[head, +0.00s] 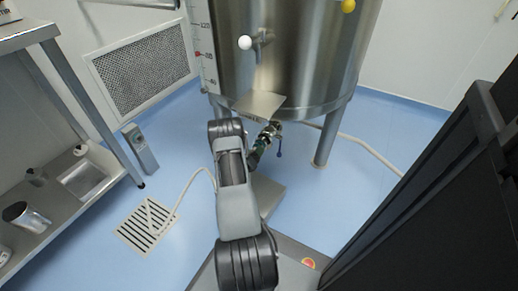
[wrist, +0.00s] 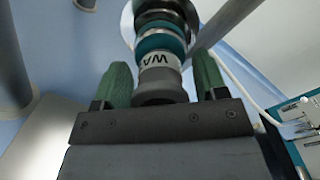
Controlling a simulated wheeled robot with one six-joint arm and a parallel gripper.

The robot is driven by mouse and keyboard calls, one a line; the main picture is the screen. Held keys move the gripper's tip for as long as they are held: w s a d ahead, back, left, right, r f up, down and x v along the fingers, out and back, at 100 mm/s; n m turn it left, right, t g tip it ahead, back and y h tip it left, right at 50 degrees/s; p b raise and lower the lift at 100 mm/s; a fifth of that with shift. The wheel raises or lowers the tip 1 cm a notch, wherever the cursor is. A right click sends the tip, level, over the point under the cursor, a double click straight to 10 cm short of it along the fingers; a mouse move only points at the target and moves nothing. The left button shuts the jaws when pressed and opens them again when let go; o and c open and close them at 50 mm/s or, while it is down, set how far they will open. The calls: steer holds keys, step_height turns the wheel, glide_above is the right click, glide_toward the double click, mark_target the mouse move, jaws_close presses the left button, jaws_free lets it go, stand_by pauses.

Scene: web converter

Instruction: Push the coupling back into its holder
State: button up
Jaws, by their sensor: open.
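The coupling (wrist: 160,60) is in the upper middle of the wrist view, with a teal band, a white label reading "WA" and a dark grey end facing me. My gripper (wrist: 162,74) is open, with one green finger on each side of the coupling. Narrow gaps seem to show between the fingers and the coupling; contact is unclear. Dark and metal fittings (wrist: 160,14) lie beyond the teal band; I cannot tell which part is the holder. In the head view my gripper (head: 261,143) is under the tank's front edge, at the valve fittings (head: 271,130), small and partly hidden.
A large steel tank (head: 290,60) on legs (head: 324,145) stands above and behind. A blue-handled valve lever (head: 279,147) hangs right of my gripper. A pale hose (head: 370,150) runs right. A steel shelf (head: 75,215) stands left.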

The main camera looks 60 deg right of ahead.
steer(key=shift+c, duration=0.2)
stand_by(0.7)
steer(key=c, duration=1.1)
steer(key=shift+a, duration=2.1)
steer(key=shift+a, duration=0.1)
steer(key=shift+a, duration=1.9)
